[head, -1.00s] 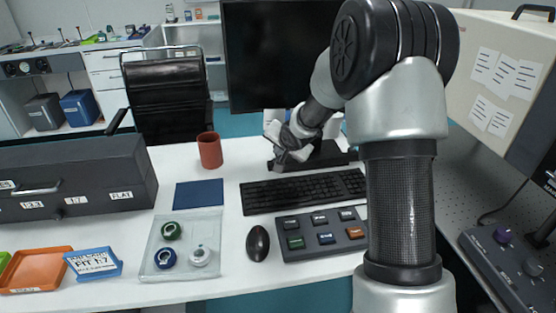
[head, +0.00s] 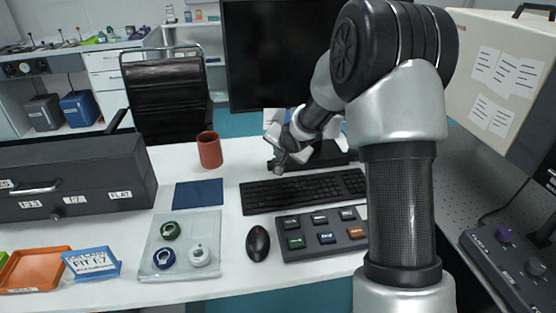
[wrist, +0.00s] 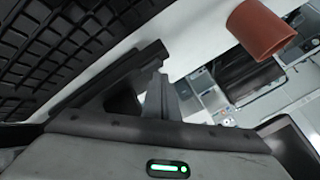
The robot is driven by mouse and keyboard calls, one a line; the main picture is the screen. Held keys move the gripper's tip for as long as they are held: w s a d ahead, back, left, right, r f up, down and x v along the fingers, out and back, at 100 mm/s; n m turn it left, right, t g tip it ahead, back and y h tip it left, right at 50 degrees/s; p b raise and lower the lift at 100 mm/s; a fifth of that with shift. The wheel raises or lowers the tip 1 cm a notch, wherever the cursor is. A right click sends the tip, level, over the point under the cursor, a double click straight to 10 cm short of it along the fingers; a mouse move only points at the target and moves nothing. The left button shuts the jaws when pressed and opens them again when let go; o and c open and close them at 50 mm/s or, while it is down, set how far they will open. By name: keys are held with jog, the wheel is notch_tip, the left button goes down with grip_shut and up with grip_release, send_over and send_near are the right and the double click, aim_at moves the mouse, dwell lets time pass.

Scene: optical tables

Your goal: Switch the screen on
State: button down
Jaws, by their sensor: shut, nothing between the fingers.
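The screen (head: 275,60) is a large black monitor standing at the back of the white desk in the head view. Its face is dark, and my arm covers its right part. I cannot make out a power button on it. The screen's dark base (head: 335,158) is partly hidden behind my gripper. My gripper (head: 279,164) is low in front of the screen, near the base and behind the keyboard, with its fingers shut and empty. In the wrist view the grey fingers (wrist: 168,90) show close together near the middle. Whether they touch anything is unclear.
A black keyboard (head: 303,190) lies in front of my gripper; it also shows in the wrist view (wrist: 60,35). A red-brown cup (head: 209,150) stands to the left. A button pad (head: 320,232) and a mouse (head: 258,243) lie nearer. A beige box (head: 495,70) is at right.

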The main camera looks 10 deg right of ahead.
jog(key=shift+f+b, duration=0.3)
jog(key=shift+f, duration=0.1)
dwell(0.5)
jog(key=shift+r+p, duration=0.8)
jog(key=shift+r, duration=0.05)
jog(key=shift+r, duration=0.1)
notch_tip(320, 180, up, 5)
jog(key=p, duration=0.4)
dwell(1.1)
